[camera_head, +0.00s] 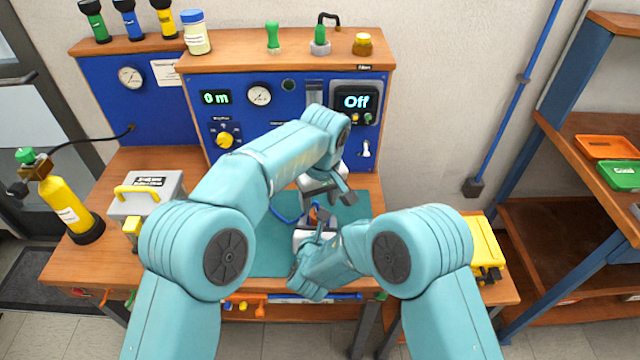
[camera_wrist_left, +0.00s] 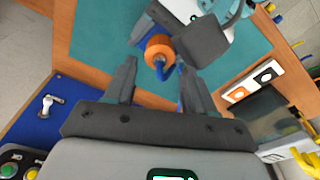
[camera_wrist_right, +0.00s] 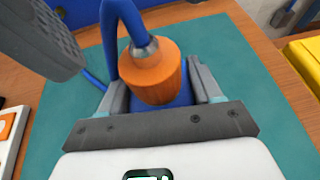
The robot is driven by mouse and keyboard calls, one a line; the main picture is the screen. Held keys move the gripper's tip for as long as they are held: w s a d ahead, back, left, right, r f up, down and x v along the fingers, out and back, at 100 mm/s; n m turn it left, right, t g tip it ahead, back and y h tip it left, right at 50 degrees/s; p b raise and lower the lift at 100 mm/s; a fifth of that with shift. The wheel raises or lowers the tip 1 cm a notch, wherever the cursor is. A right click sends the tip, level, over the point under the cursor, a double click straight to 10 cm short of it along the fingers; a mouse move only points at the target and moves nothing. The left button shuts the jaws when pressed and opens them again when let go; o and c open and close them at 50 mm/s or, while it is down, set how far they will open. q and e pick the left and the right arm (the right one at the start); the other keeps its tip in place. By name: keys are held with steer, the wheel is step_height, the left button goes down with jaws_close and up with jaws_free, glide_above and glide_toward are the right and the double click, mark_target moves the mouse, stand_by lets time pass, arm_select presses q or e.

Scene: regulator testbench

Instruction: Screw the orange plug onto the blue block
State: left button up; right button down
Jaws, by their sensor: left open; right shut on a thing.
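The orange plug (camera_wrist_right: 155,75) has a metal collar and a blue hose (camera_wrist_right: 122,35) running from it. It also shows in the left wrist view (camera_wrist_left: 158,46) and small in the head view (camera_head: 313,216). The blue block (camera_wrist_right: 182,95) is between the fingers of my right gripper (camera_wrist_right: 162,92), which is shut on it. The plug is at the block and hides much of it; I cannot tell whether it is screwed on. My left gripper (camera_wrist_left: 158,72) is open, its fingers apart, with the plug just beyond and between the fingertips.
A teal mat (camera_head: 270,255) lies on the wooden bench below the grippers. The blue control panel (camera_head: 285,130) stands behind. A grey case with a yellow handle (camera_head: 147,196) is at the left, a yellow case (camera_head: 486,245) at the right. My arms cover much of the bench.

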mark_target(317, 210)
arm_select(q)
steer(key=f, duration=0.4)
steer(key=shift+w+a, duration=0.1)
steer(key=shift+w, duration=0.15)
steer(key=c, duration=0.9)
steer(key=shift+m, duration=1.2)
steer(key=m, duration=0.4)
steer(key=shift+a+h, duration=0.1)
steer(key=shift+h, duration=0.3)
steer(key=o, duration=1.1)
steer(key=shift+o, duration=0.2)
